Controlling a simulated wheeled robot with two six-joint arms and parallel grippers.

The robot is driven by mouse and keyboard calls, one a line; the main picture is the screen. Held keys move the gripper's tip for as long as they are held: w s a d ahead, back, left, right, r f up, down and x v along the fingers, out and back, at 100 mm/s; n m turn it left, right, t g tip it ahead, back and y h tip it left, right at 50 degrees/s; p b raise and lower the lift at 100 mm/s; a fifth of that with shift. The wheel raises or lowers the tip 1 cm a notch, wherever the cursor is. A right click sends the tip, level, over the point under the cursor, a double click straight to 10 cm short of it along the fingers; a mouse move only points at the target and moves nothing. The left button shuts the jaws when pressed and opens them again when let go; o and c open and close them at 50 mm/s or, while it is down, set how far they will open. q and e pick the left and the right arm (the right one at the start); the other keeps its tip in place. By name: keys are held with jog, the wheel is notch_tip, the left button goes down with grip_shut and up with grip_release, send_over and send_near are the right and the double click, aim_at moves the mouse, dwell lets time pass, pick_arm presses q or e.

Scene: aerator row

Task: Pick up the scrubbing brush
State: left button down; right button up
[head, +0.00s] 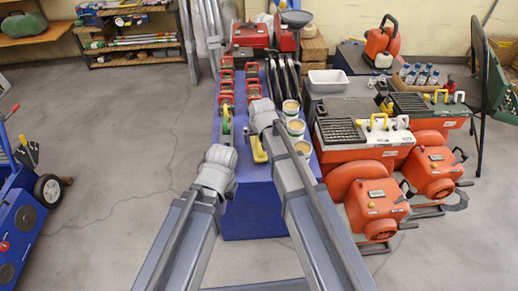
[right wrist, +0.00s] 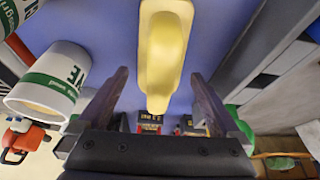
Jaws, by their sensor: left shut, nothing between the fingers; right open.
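The yellow scrubbing brush (head: 258,150) lies on the blue table, partly covered by my right arm. In the right wrist view the brush (right wrist: 165,58) is large, upper centre, its bristles not visible. My right gripper (right wrist: 160,76) is open, with one dark finger on each side of the brush's near end. The brush is not clamped, and I cannot tell the exact height gap. In the head view my right gripper (head: 263,116) is over the table just beside the brush. My left gripper (head: 219,156) is shut and empty at the table's left edge.
The blue table (head: 250,205) carries white-and-green tubs (head: 296,128), several red-framed items (head: 226,88), dark long tools (head: 284,75) and a green-rimmed roll (head: 226,128).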

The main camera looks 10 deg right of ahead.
jog(key=shift+b+x, duration=0.5)
jog(key=shift+x, duration=0.5)
jog(key=shift+r, duration=0.1)
jog(key=shift+c, duration=0.2)
jog(key=c, duration=1.4)
